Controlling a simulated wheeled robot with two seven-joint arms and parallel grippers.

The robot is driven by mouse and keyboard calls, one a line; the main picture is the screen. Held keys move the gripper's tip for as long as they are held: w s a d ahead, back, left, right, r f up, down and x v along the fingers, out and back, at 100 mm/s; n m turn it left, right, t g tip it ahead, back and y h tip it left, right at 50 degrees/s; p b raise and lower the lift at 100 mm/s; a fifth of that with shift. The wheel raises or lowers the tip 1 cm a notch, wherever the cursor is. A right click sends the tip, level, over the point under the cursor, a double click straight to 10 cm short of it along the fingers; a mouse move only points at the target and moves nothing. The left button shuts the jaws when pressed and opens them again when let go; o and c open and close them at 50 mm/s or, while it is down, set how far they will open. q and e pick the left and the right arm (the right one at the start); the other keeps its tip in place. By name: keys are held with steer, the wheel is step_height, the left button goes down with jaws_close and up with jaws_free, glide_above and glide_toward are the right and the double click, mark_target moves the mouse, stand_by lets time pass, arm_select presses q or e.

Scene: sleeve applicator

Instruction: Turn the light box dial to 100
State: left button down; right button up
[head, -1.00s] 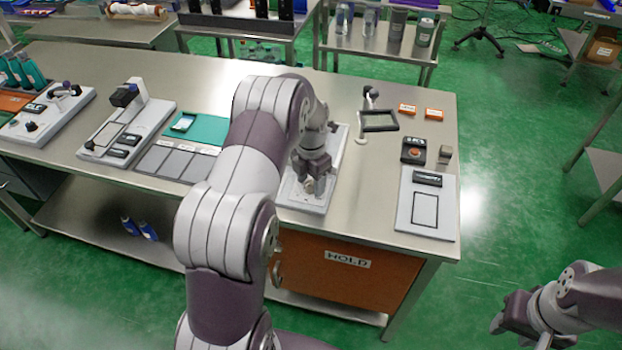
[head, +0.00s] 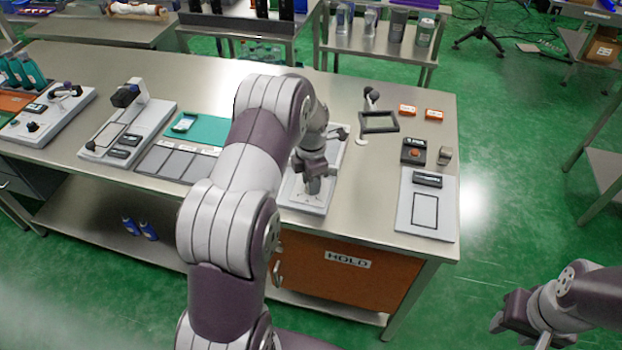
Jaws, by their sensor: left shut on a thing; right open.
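A white instrument base (head: 331,200), which I take to be the light box, stands at the front of the steel bench. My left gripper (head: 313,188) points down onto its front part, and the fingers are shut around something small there. The dial is hidden by the fingers; only a few dark marks show on the white face beside them. I cannot read the dial's setting. My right gripper (head: 498,322) is open and empty, off the bench at the lower right.
The steel bench (head: 375,205) also carries a dark frame on a stand (head: 379,122), a black box with an orange button (head: 413,151) and a white board with a black outline (head: 425,215). Grey pads (head: 172,163) lie to the left. My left arm hides the bench's middle.

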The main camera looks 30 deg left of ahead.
arm_select(q)
steer(key=m, duration=0.5)
steer(key=shift+m+p, duration=0.3)
steer(key=shift+p, duration=0.1)
steer(key=m, duration=0.6)
steer(key=shift+p, duration=0.3)
steer(key=m, duration=0.6)
steer(key=shift+m, duration=0.3)
steer(key=m, duration=0.6)
steer(key=shift+p, duration=0.3)
steer(key=m, duration=0.6)
steer(key=shift+m, duration=0.4)
steer(key=m, duration=0.6)
steer(key=shift+a, duration=0.1)
steer(key=m, duration=0.6)
steer(key=shift+m, duration=0.3)
steer(key=m, duration=0.6)
steer(key=shift+m, duration=0.3)
